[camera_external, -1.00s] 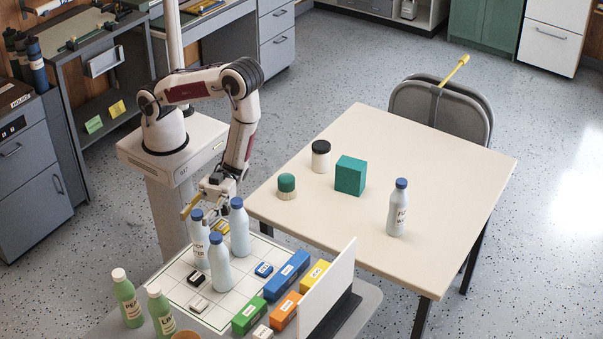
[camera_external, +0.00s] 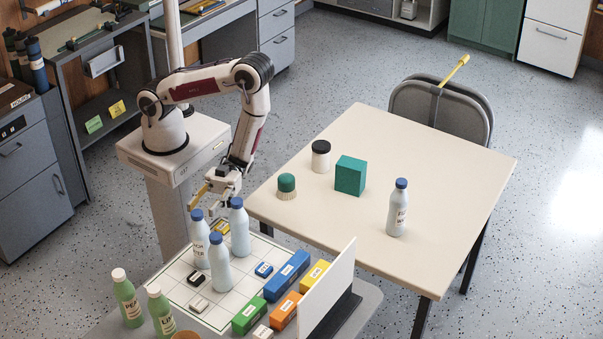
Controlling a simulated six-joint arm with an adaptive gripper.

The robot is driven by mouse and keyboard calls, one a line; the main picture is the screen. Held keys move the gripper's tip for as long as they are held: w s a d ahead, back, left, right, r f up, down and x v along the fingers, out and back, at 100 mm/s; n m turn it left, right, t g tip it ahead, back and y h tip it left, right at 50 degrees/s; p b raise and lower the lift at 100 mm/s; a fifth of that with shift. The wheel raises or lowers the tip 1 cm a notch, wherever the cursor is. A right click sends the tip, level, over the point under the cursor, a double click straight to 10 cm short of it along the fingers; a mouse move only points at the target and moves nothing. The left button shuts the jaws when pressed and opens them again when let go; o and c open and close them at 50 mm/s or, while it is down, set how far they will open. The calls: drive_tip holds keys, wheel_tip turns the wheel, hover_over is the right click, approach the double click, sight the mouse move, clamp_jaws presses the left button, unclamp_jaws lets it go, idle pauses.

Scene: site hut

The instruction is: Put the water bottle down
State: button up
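Three pale bottles with blue caps stand upright close together on the white gridded board (camera_external: 180,288): a left one (camera_external: 199,250), a front one (camera_external: 220,272) and a right one (camera_external: 240,240). Their labels are partly hidden or too small to read surely. A similar bottle (camera_external: 398,213) stands upright alone on the large table. My gripper (camera_external: 211,205) is just behind and above the left and right bottles' caps. Its fingers look spread and hold nothing that I can see; the bottles partly hide the fingertips.
Green bottles (camera_external: 128,304), coloured blocks (camera_external: 287,275) and an upright white panel (camera_external: 328,285) crowd the board's near side.

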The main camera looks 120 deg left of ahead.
drive_tip(key=v, duration=0.7)
drive_tip(key=shift+a, duration=0.3)
drive_tip(key=shift+s, duration=0.1)
idle(0.8)
